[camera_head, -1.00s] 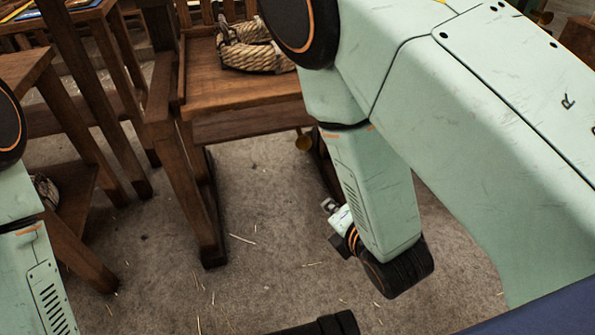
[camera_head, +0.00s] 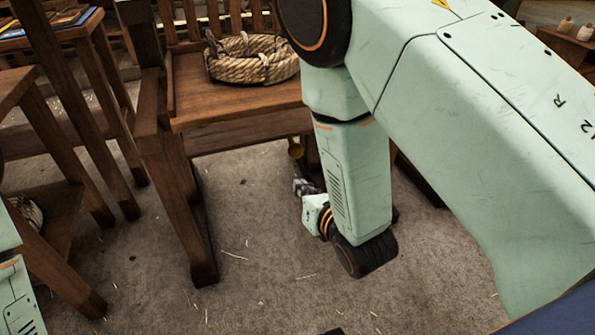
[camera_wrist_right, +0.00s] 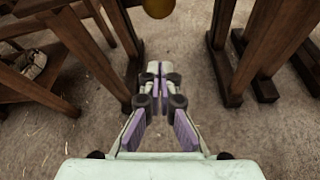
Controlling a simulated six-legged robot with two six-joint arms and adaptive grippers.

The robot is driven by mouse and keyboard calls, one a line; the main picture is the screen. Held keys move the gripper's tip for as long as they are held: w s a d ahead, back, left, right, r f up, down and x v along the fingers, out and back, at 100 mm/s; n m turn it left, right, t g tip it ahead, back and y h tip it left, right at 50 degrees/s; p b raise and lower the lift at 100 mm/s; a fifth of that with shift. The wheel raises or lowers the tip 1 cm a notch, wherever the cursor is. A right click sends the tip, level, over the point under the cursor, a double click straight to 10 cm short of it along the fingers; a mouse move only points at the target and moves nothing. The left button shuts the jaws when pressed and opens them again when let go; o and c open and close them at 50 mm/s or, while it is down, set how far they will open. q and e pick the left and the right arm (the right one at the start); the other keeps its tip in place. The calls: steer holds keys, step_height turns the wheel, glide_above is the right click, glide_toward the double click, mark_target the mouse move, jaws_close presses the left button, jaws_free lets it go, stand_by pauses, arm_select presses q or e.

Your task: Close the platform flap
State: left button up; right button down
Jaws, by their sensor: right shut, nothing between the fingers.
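The wooden platform (camera_head: 215,95) stands on dark legs in the upper middle of the head view, with a coil of rope (camera_head: 252,60) on it. Below its front edge hangs a round brass-coloured piece (camera_head: 295,150); it also shows at the top of the right wrist view (camera_wrist_right: 158,7). I cannot tell which board is the flap. My right gripper (camera_head: 303,187) is low in front of the platform, below the brass piece. In the right wrist view the right gripper (camera_wrist_right: 153,72) is shut and empty, pointing between the legs. My left gripper is out of view.
Wooden legs (camera_wrist_right: 235,60) stand right of the right gripper and more legs (camera_wrist_right: 90,60) stand left of it. A wooden stand (camera_head: 50,190) with a lower shelf is at the left. The floor (camera_head: 240,260) in front is clear, with scattered straw.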

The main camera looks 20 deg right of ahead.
steer(key=w, duration=0.1)
steer(key=w+r+b, duration=0.2)
steer(key=w, duration=0.1)
steer(key=shift+r, duration=0.25)
steer(key=shift+w, duration=0.1)
stand_by(0.4)
